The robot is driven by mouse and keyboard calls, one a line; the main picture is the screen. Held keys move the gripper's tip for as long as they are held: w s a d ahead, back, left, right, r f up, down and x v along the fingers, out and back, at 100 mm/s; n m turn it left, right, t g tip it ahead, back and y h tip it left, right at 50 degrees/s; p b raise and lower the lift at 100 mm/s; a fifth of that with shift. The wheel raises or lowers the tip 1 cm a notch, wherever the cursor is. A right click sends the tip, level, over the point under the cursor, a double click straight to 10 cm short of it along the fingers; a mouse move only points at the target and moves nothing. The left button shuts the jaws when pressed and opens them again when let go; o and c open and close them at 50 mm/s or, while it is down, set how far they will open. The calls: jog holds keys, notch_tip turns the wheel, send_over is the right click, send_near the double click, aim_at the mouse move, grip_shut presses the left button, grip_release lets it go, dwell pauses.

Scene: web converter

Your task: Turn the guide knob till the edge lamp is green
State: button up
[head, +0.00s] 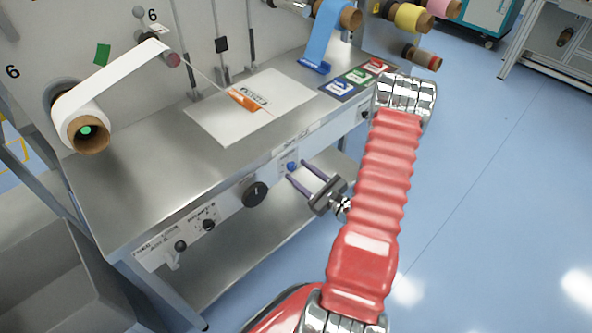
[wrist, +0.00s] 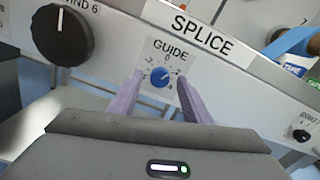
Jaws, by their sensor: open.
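The guide knob (wrist: 160,77) is a small blue knob on a white plate marked GUIDE, with a numbered scale around it. It also shows as a blue dot on the front rail in the head view (head: 291,166). My gripper (head: 302,170) is open, with its two purple fingers pointing at the rail. In the wrist view the fingers (wrist: 155,95) stand to the left and right of the knob. I cannot tell whether they touch it or how deep they reach. I cannot make out an edge lamp for certain in either view.
A large black knob (wrist: 62,34) sits left of the guide plate, and a small black knob (wrist: 301,135) sits to the right. A SPLICE label (wrist: 205,30) is above. The steel table (head: 150,180) overhangs a lower shelf.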

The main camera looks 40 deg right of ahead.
jog(key=shift+w, duration=1.1)
jog(key=c, duration=1)
jog(key=shift+c, duration=0.2)
jog(key=shift+m, duration=3)
jog(key=o, duration=1)
